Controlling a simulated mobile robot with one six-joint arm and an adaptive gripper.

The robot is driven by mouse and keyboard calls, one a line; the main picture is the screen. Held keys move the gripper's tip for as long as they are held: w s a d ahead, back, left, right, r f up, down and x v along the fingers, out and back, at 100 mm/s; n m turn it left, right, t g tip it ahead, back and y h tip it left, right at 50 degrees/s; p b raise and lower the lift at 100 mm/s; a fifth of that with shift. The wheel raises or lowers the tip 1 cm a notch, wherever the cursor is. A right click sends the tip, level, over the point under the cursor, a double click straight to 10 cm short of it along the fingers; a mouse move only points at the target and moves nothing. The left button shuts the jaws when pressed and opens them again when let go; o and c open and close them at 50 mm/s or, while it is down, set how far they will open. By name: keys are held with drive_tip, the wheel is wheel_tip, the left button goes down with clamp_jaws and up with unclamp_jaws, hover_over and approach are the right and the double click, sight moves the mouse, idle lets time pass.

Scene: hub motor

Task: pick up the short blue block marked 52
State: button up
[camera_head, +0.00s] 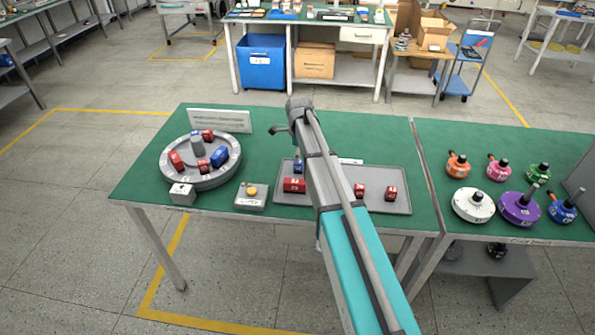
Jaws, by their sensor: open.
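A small blue block (297,167) stands on the grey tray (330,202), behind a red block and just left of my arm. Another blue block (219,156) lies on the round grey turntable (205,180) at the left. The markings are too small to read, so I cannot tell which is 52. My arm reaches from the bottom right over the tray. Its far end with my gripper (278,130) is above the back of the tray. The jaws are small and partly hidden by the arm; they are open, with nothing seen in them.
Red blocks (294,185) lie on the tray on both sides of my arm. The turntable also carries red blocks and a grey piece (197,141). A button box (251,195) stands between turntable and tray. Coloured motor parts (519,209) stand on the right table.

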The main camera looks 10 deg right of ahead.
sight(298, 167)
drive_tip(key=shift+w+f+b, duration=0.15)
drive_tip(key=shift+f+b, duration=1.9)
drive_tip(key=shift+f, duration=0.25)
clamp_jaws()
